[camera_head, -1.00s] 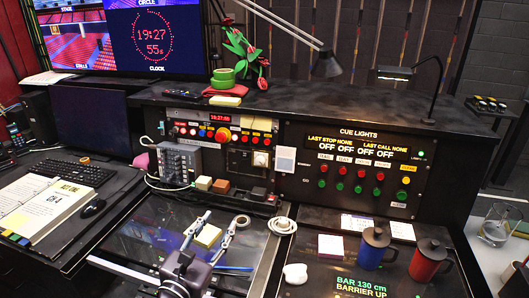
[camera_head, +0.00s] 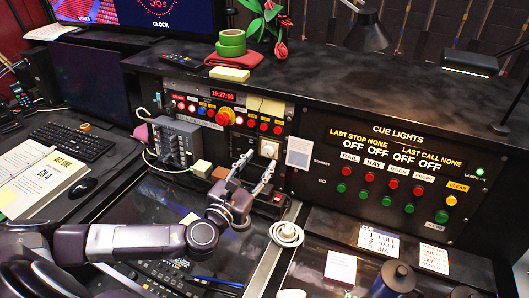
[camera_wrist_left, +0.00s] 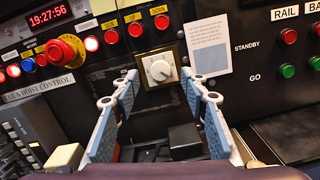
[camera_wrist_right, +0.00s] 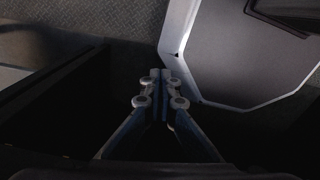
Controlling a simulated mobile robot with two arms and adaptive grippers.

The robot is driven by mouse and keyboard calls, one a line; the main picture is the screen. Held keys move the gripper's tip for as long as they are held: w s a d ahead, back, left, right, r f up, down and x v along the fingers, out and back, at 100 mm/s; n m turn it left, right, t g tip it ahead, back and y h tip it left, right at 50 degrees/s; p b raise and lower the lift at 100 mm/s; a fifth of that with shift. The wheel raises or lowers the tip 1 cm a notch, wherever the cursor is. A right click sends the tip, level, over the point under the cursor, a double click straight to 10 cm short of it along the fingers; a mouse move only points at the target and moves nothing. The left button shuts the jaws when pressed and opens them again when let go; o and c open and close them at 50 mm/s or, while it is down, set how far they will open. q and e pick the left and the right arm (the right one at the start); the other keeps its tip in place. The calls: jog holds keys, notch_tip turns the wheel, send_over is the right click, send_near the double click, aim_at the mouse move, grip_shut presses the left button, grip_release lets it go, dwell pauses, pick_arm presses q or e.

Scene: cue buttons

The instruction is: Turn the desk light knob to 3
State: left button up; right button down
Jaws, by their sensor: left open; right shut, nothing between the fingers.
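The desk light knob is a round white dial (camera_head: 268,149) on a square plate in the black console front. The left wrist view shows the white knob (camera_wrist_left: 159,71) with its pointer line, in a brass-edged frame. My left gripper (camera_head: 256,168) is open just in front of and below the knob. In the left wrist view its two blue fingers (camera_wrist_left: 161,80) stand on either side of the knob in the picture, and I see no contact. The numbers around the dial are too small to read. My right gripper (camera_wrist_right: 161,76) is shut and empty, away from the console.
A red emergency button (camera_wrist_left: 66,51) and lit buttons sit left of the knob. A white notice (camera_head: 299,152) is close on its right. A black block (camera_wrist_left: 185,141) juts out below. The cue light panel (camera_head: 392,175) lies further right.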

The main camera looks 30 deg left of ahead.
aim_at(267, 152)
pick_arm(q)
jog(key=w, duration=0.3)
jog(key=shift+w+p, duration=0.15)
jog(key=shift+p, duration=0.15)
jog(key=shift+w+f, duration=0.1)
jog(key=shift+w, duration=0.05)
pick_arm(e)
jog(key=w, duration=0.1)
jog(key=w+r, duration=0.1)
jog(key=shift+w, duration=0.35)
jog(key=shift+s, duration=0.1)
pick_arm(q)
jog(key=c, duration=0.5)
grip_shut()
pick_arm(e)
jog(key=shift+s+d, duration=0.1)
jog(key=shift+s, duration=0.35)
